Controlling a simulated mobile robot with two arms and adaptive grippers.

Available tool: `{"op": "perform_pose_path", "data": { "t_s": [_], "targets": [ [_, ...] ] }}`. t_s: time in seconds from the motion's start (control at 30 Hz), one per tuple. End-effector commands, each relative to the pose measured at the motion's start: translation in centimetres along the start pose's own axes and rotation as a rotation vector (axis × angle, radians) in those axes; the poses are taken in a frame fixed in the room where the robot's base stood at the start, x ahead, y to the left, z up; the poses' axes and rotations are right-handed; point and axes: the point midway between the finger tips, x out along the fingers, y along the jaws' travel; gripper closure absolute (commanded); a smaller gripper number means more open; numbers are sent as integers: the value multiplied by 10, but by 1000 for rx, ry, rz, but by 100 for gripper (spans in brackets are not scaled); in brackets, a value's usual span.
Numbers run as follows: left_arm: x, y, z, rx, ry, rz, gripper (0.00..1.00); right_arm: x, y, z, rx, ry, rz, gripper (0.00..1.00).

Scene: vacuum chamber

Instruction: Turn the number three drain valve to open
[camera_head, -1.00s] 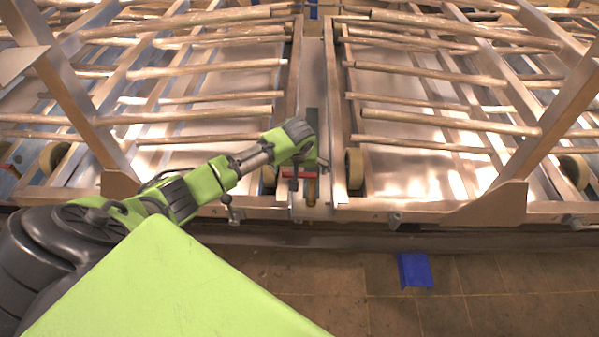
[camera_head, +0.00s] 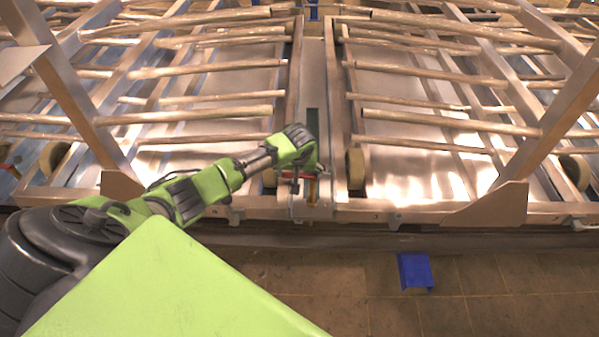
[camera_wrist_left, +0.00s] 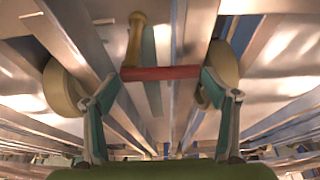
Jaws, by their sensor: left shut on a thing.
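A drain valve with a red bar handle (camera_wrist_left: 160,73) and a brass body (camera_wrist_left: 136,38) is straight ahead in the left wrist view. My left gripper (camera_wrist_left: 161,77) has one finger at each end of the red handle and is shut on it. In the head view, my left gripper (camera_head: 303,172) is at the front of the central channel, with part of the red handle (camera_head: 290,174) showing beside it and the brass body (camera_head: 312,189) below. The wrist hides some of the valve. No number is readable on it. My right gripper is not in view.
Metal racks with rods (camera_head: 430,120) stand on both sides of the channel. Tan wheels (camera_head: 355,168) flank the valve closely. Another red handle (camera_head: 4,170) shows at the far left. A blue block (camera_head: 415,270) lies on the open tiled floor in front.

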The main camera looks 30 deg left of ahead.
Motion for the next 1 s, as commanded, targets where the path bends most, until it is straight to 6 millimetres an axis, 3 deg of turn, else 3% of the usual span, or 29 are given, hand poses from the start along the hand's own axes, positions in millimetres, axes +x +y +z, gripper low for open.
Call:
{"op": "perform_pose_path", "data": {
  "t_s": [0.27,0.6,1.0],
  "targets": [
    [-4,2,3,-72,-4,-29,60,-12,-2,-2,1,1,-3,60],
    [-8,8,14,-319,-7,-132,61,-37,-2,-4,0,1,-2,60],
    [-8,19,26,-640,-6,-266,61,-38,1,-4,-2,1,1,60]
  ]
}}
